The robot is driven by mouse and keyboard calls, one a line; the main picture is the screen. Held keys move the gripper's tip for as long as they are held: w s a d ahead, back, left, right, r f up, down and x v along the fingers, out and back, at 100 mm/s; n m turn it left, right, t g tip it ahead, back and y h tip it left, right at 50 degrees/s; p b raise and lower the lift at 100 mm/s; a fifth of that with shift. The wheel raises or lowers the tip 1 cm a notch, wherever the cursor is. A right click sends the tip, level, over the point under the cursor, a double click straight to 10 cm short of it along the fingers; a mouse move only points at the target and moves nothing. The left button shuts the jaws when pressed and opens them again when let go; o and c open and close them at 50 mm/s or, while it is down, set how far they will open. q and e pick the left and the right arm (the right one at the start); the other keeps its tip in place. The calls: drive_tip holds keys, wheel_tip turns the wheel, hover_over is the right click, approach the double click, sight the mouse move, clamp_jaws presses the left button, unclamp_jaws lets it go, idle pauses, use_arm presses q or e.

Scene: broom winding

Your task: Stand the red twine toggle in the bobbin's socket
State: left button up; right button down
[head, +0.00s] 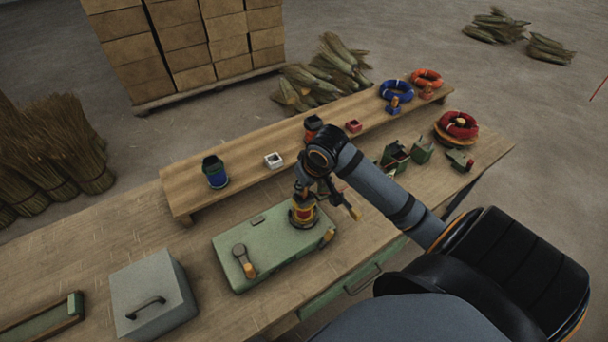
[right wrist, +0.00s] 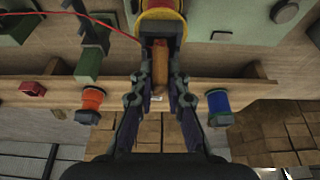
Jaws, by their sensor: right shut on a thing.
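The winding bobbin (head: 303,213), red and yellow on a dark base, stands on the green box (head: 268,228). In the right wrist view the bobbin (right wrist: 160,22) is at the top, just beyond my fingertips. My right gripper (right wrist: 159,75) is shut on the toggle (right wrist: 160,62), an orange-brown wooden peg. In the head view my right gripper (head: 305,187) is close above the bobbin and hides the toggle and socket. Whether the toggle touches the socket cannot be told. Red twine (right wrist: 112,28) runs from the upper left toward the bobbin. My left gripper is not in view.
A wooden shelf (head: 240,165) behind carries small spools and coils. A red twine coil (head: 458,125) and several green blocks lie on the bench's right. A grey lidded box (head: 152,295) stands front left.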

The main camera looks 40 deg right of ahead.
drive_tip(key=shift+f, duration=0.8)
drive_tip(key=c, duration=1.3)
unclamp_jaws()
drive_tip(key=shift+o, duration=0.2)
drive_tip(key=v, duration=0.7)
drive_tip(key=shift+r, duration=0.2)
drive_tip(key=shift+s, duration=0.15)
